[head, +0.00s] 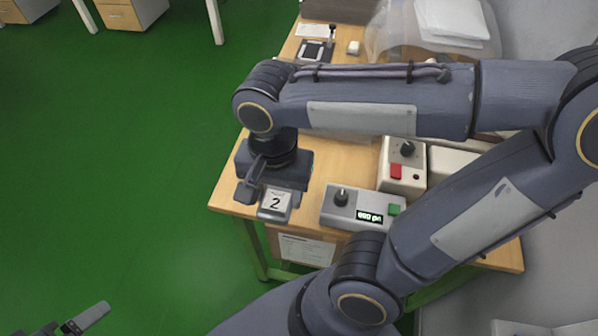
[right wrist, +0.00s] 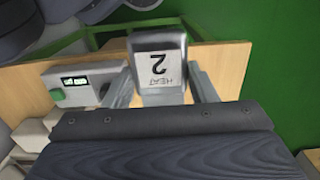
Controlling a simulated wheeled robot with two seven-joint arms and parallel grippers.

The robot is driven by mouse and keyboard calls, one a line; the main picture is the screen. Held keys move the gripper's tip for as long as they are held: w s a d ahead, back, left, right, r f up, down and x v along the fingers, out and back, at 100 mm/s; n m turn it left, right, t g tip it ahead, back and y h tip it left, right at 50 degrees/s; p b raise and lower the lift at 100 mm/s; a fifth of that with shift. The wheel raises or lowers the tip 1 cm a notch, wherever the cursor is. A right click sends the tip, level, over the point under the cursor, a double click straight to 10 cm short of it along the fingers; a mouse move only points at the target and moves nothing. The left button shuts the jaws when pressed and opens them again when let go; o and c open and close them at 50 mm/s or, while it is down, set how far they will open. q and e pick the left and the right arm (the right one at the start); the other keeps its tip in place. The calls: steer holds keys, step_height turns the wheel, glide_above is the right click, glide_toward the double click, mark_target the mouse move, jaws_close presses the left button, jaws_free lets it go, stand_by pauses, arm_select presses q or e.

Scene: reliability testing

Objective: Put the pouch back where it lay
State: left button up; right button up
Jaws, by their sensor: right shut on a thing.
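In the right wrist view the label on the pouch (right wrist: 160,67) also reads HEAT. My right gripper (head: 262,193) is shut on it, with one finger on each side in the right wrist view. The pouch is at the table's front left corner; whether it touches the wood cannot be told. My left gripper (head: 82,320) shows only partly at the bottom left, away from the table, over the green floor. Its opening is unclear.
A grey box with a knob, display and green button (head: 362,208) stands right of the pouch. A white box with a red button (head: 402,168) is behind it. The wooden table (head: 228,188) ends just left of the pouch. My right arm hides the table's middle.

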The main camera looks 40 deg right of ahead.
steer(key=w+d+f, duration=0.2)
steer(key=w+f, duration=0.1)
steer(key=w, duration=0.1)
steer(key=w+d+f+b, duration=0.1)
steer(key=w+f, duration=0.2)
steer(key=w, duration=0.1)
steer(key=w+d+f, duration=0.2)
steer(key=w+f, duration=0.1)
steer(key=w, duration=0.1)
steer(key=shift+d+f, duration=0.1)
steer(key=shift+d, duration=0.25)
steer(key=shift+w+d+f+b, duration=0.15)
steer(key=shift+f+b, duration=0.1)
steer(key=shift+f, duration=0.7)
steer(key=shift+w+f+b, duration=0.15)
steer(key=shift+f+b, duration=0.1)
steer(key=shift+f, duration=0.7)
steer(key=shift+f, duration=0.15)
steer(key=o, duration=1)
steer(key=shift+o, duration=0.2)
